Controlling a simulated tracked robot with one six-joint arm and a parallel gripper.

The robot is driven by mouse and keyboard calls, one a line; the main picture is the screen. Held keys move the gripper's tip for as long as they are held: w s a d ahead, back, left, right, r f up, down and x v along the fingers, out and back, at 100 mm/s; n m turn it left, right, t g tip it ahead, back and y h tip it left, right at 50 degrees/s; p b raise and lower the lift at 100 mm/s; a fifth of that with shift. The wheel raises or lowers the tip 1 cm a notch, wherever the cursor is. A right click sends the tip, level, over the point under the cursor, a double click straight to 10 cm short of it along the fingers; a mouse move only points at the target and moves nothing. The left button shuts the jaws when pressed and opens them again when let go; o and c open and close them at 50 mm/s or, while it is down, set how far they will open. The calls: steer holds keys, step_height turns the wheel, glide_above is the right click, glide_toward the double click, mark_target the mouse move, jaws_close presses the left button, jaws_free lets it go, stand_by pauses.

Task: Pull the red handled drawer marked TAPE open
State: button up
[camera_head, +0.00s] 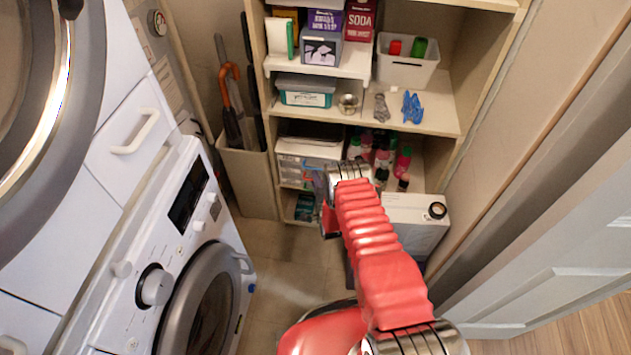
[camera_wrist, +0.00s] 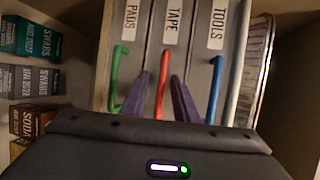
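In the wrist view the TAPE drawer (camera_wrist: 172,48) is the middle one of three pale drawers, its label turned sideways. Its red handle (camera_wrist: 163,84) is a long bar. My gripper (camera_wrist: 160,83) has its two purple fingers on either side of the red handle, apart from each other, with gaps visible to the bar. The drawer front looks flush with its neighbours. In the head view my red arm reaches down to the lower shelves, and my gripper's fingers and the drawer's handle are hidden there.
The PADS drawer with a green handle (camera_wrist: 117,75) and the TOOLS drawer with a blue handle (camera_wrist: 214,88) flank it closely. Small labelled boxes (camera_wrist: 30,80) stand at left. A washing machine (camera_head: 165,260) stands left of my arm; a white box (camera_head: 412,222) is at right.

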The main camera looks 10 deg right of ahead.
steer(key=shift+w, duration=0.15)
jaws_close()
steer(key=shift+f, duration=0.15)
stand_by(1.3)
